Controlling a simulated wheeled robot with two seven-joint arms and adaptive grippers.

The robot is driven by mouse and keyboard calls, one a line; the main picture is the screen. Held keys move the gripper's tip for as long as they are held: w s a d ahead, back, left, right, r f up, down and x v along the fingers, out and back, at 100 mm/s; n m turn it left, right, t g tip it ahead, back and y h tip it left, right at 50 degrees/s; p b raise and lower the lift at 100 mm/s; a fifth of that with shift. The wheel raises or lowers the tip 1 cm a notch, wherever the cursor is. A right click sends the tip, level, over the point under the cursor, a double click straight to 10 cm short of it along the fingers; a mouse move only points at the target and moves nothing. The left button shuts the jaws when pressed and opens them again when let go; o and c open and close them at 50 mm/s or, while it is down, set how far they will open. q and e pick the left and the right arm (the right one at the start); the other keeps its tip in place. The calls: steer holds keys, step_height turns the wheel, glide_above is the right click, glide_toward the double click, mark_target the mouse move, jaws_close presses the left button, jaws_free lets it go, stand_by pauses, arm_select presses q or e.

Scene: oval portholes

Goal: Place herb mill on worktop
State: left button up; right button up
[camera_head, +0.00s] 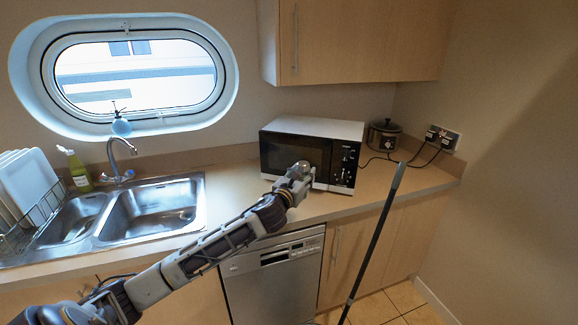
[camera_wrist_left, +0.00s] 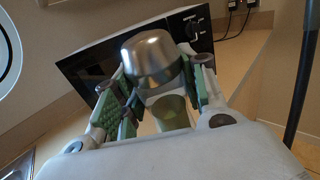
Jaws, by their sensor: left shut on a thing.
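The herb mill (camera_head: 300,169) has a rounded silver metal top and a pale, slightly see-through lower part. It shows large in the left wrist view (camera_wrist_left: 152,60), between the green-padded fingers. My left gripper (camera_head: 294,180) is shut on the herb mill and holds it in front of the microwave, over the front part of the worktop (camera_head: 380,185). The wrist view shows the gripper (camera_wrist_left: 150,95) around the mill's sides. The mill's lower end is partly hidden by the gripper. My right gripper is not in view.
A black-and-white microwave (camera_head: 310,150) stands close behind the mill. A small cooker (camera_head: 384,134) with cables is at the back right. A double sink (camera_head: 140,210) is at left. A dark pole (camera_head: 375,240) stands in front of the counter.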

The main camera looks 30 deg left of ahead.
arm_select(q)
steer(key=s+d+f, duration=0.5)
steer(key=s+f, duration=0.2)
steer(key=f, duration=0.2)
steer(key=s+d+f+h, duration=0.1)
steer(key=s+d+f, duration=0.5)
steer(key=f, duration=0.3)
steer(key=shift+s+d+f+m, duration=0.2)
steer(key=shift+s+f+m, duration=0.2)
steer(key=shift+s, duration=0.2)
